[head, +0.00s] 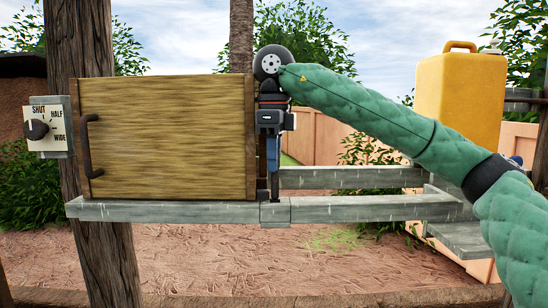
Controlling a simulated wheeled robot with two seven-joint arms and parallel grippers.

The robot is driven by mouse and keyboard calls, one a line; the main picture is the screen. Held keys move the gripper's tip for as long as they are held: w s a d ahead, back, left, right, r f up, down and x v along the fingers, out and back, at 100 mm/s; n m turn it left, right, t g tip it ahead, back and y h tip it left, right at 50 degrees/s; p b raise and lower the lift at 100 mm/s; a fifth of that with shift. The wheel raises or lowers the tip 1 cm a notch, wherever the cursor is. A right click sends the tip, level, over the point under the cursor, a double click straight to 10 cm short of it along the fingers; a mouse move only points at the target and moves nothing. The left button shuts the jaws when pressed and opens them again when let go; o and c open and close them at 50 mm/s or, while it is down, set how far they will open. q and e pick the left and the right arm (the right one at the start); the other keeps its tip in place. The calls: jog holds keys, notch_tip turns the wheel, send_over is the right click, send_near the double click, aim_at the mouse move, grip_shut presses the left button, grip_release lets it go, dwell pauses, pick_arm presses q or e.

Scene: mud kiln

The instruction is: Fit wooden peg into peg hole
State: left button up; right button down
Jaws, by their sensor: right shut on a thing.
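My right gripper (269,192) points down just right of the wooden box, low above the grey rail. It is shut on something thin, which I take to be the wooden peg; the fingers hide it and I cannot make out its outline. A grey block (275,213) with visible seams sits in the rail directly below the fingertips. I cannot see a hole opening in it, nor tell whether the peg touches it. My left gripper is not in view.
The wooden box (165,135) with a dark handle (90,146) stands close left of my gripper. A dial marked SHUT, HALF, WIDE (47,127) is on the post. A yellow container (455,100) stands right, behind my arm. The rails (375,208) run right.

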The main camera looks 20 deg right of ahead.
jog(key=shift+s+d+f+b, duration=0.1)
jog(key=shift+f+b, duration=0.25)
jog(key=shift+f, duration=0.1)
jog(key=shift+d+f, duration=0.15)
jog(key=shift+f, duration=0.2)
jog(key=shift+r, duration=0.1)
jog(key=shift+r, duration=0.25)
jog(key=shift+a+r, duration=0.2)
jog(key=shift+a, duration=0.15)
dwell(0.5)
jog(key=shift+p, duration=0.35)
jog(key=shift+d+r, duration=0.1)
dwell(0.6)
